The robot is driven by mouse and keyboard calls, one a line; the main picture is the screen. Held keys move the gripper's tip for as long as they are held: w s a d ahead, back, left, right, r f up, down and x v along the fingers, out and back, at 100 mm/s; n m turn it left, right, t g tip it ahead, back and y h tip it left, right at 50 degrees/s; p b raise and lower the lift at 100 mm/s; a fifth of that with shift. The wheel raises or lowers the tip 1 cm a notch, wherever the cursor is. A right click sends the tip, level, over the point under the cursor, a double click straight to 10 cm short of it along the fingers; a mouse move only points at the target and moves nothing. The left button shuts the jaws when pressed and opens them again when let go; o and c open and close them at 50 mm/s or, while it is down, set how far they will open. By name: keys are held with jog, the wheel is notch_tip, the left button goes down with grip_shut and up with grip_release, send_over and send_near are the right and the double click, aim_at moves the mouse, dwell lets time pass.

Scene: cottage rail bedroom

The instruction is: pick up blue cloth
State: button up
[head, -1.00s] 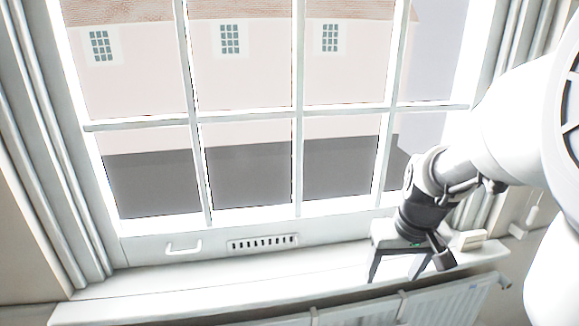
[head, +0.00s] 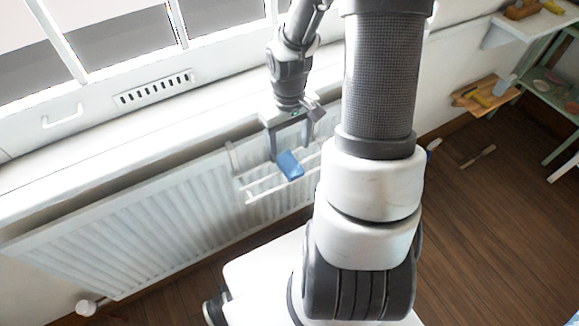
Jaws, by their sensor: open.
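The blue cloth (head: 290,165) is a small blue piece on the white rail rack (head: 262,187) at the front of the radiator, below the window sill. My gripper (head: 289,150) points down just above the cloth, with its two dark fingers apart. One finger is at the cloth's upper left and the other is to its upper right. The gripper is open and holds nothing that I can see. I cannot tell whether the fingers touch the cloth or stand in front of it.
The white radiator (head: 130,225) runs under the window sill (head: 110,140). A wooden wall shelf (head: 486,96) and a green shelf unit (head: 548,90) stand at the right. A brush-like thing (head: 478,156) lies on the wooden floor (head: 480,240), which is otherwise clear there.

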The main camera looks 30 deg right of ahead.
aim_at(290, 161)
jog(key=shift+d+f+b, duration=0.1)
jog(key=shift+f+b, duration=0.95)
jog(key=shift+f, duration=2.15)
jog(key=shift+r, duration=0.1)
jog(key=shift+c, duration=0.3)
jog(key=c, duration=1.1)
